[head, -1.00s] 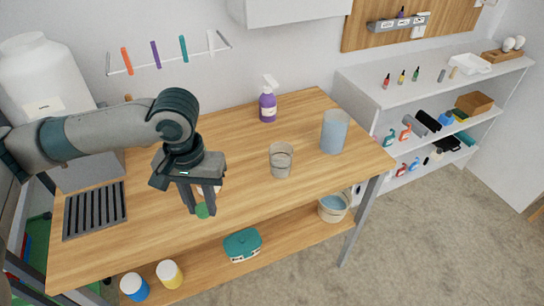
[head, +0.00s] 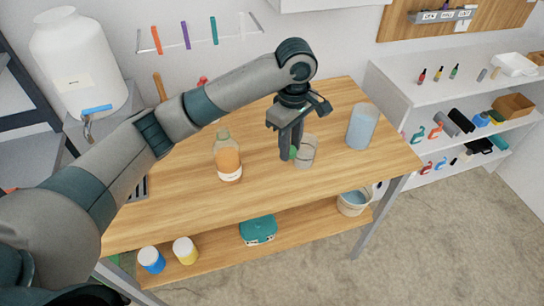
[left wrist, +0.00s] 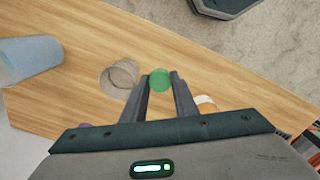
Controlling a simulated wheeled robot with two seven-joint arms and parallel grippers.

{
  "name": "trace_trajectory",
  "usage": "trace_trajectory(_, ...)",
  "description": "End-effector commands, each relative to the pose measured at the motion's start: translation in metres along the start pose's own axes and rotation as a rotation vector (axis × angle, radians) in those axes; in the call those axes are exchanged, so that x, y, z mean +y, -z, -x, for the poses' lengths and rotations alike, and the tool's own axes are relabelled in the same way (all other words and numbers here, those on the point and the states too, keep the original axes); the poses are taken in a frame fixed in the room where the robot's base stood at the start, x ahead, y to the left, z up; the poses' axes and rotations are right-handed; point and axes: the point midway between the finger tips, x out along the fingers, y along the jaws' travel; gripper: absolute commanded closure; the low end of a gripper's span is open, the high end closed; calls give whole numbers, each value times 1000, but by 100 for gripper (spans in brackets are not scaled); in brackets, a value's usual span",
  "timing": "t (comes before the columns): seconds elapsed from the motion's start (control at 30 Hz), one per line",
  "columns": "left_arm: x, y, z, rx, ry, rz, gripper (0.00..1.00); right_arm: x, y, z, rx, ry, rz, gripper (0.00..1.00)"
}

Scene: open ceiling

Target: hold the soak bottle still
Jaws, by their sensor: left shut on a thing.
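A clear bottle with orange liquid and a white label (head: 228,160), which I take as the soak bottle, stands upright on the wooden table (head: 180,215). No gripper touches it. My left gripper (head: 290,155) is to its right, pointing down, beside a clear glass beaker (head: 307,150). In the left wrist view the left gripper (left wrist: 160,85) is shut on a round green cap (left wrist: 160,79). The beaker (left wrist: 118,75) is left of the fingers there, and part of the bottle (left wrist: 206,102) shows to their right. My right gripper is not in view.
A tall blue-tinted vessel (head: 361,127) stands right of the beaker. A white tank with a tap (head: 78,65) is at the back left. The shelf below holds a teal box (head: 258,230) and a bucket (head: 353,202). The table front is clear.

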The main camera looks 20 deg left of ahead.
Motion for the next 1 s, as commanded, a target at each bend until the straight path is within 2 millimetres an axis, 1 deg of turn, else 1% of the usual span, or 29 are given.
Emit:
trace_trajectory(0.03, 5, -4, -2, -4, 3, 55, 100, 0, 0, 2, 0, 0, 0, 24)
trace_trajectory(0.1, 10, -6, -4, -4, 3, 125, 100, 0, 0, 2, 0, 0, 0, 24)
trace_trajectory(0.23, 14, -7, -7, -1, 6, 198, 100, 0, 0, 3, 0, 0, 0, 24)
trace_trajectory(0.67, 16, -6, -9, -1, 4, 215, 100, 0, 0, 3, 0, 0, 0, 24)
trace_trajectory(0.77, 15, -1, -12, -2, 5, 217, 100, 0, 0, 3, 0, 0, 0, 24)
trace_trajectory(0.87, 14, 9, -18, -2, 6, 217, 100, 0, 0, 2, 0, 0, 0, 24)
trace_trajectory(1.0, 13, 33, -31, 0, 7, 219, 100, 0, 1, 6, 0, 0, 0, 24)
